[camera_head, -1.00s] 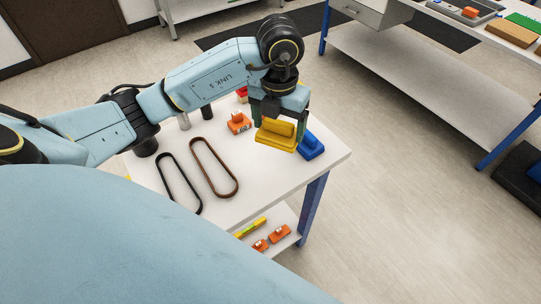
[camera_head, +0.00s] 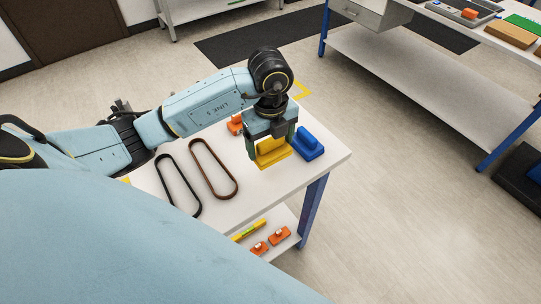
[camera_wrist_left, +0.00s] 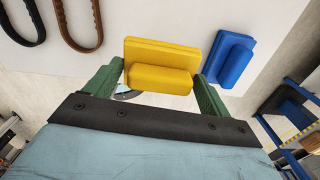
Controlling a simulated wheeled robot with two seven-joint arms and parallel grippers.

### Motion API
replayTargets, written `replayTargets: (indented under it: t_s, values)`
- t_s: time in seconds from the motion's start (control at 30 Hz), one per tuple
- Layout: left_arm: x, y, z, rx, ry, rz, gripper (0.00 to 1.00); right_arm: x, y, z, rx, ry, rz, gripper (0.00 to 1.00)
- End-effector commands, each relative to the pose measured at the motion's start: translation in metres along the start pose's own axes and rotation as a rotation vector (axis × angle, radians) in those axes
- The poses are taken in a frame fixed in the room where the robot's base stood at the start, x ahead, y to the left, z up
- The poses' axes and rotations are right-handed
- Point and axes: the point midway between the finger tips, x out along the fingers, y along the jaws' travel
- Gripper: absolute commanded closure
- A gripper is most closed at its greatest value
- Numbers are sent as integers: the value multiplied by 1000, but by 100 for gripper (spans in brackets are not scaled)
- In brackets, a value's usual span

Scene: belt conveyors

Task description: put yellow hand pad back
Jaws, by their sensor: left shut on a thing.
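The yellow hand pad (camera_head: 272,155) is a block with a raised handle, low at the white table's surface beside the blue hand pad (camera_head: 308,146). I cannot tell whether it touches the table. My left gripper (camera_head: 271,145) is above it with its fingers on either side, shut on it. In the left wrist view the yellow pad (camera_wrist_left: 160,66) sits between the green fingertips of my left gripper (camera_wrist_left: 158,80), and the blue pad (camera_wrist_left: 231,58) is just to its right. My right gripper is not in view.
A black belt (camera_head: 178,185) and a brown belt (camera_head: 213,168) lie on the white table (camera_head: 238,205) left of the pads. An orange part (camera_head: 235,124) is partly behind the gripper. Orange parts (camera_head: 279,235) and a yellow level (camera_head: 249,230) lie on the lower shelf.

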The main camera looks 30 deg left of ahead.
Motion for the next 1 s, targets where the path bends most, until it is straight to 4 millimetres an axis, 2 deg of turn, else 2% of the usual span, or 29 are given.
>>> replayTargets:
  t_s: [0.37, 0.8, 0.83, 0.93, 1.0]
  values:
    - [51, 1, 0, 3, 0, 1, 55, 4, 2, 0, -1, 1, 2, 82]
    - [58, 0, 0, 3, -2, -1, 55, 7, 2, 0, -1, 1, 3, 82]
    - [58, 0, 0, 3, -2, -1, 16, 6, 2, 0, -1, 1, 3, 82]
    - [57, 0, 0, 3, -1, -1, 3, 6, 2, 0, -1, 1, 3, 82]
    - [57, 0, 0, 3, -2, -1, 0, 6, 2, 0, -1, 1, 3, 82]
